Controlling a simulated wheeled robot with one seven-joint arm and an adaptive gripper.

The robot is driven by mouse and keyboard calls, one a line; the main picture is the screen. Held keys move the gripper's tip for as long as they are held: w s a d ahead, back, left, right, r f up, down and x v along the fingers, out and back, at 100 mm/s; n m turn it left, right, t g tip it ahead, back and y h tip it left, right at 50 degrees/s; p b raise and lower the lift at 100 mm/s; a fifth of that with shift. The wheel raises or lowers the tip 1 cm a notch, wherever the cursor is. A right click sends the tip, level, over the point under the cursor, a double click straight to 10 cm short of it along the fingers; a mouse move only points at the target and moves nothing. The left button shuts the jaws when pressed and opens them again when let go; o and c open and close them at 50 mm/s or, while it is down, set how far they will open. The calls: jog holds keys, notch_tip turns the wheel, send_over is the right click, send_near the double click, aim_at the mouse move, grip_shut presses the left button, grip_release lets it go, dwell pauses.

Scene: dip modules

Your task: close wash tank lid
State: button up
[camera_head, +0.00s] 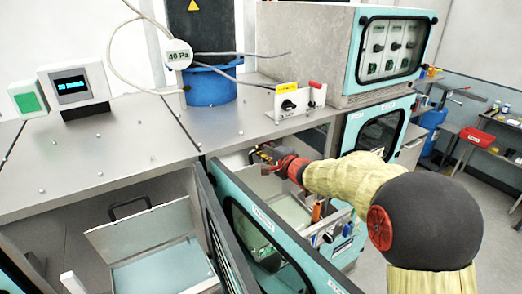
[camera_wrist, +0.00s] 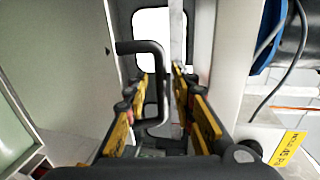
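My gripper (camera_head: 268,156) reaches into the right compartment, at its back, in the head view. In the wrist view my gripper (camera_wrist: 160,84) has its two yellow-sided fingers apart. A black bar handle (camera_wrist: 142,47) shows between the fingers; I cannot tell whether either finger touches it. The handle stands out from a pale upright panel (camera_wrist: 65,65), which looks like a raised tank lid. In the head view that lid is mostly hidden by my gripper and the teal door.
A second raised lid (camera_head: 140,229) with a black handle stands in the left compartment. An open teal-framed door (camera_head: 232,215) lies between the compartments. Above are the steel top (camera_head: 90,150), a blue drum (camera_head: 210,87) and a knob panel (camera_head: 290,103). Tools hang by my forearm.

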jog(key=shift+c, duration=0.3)
grip_shut()
dwell(0.6)
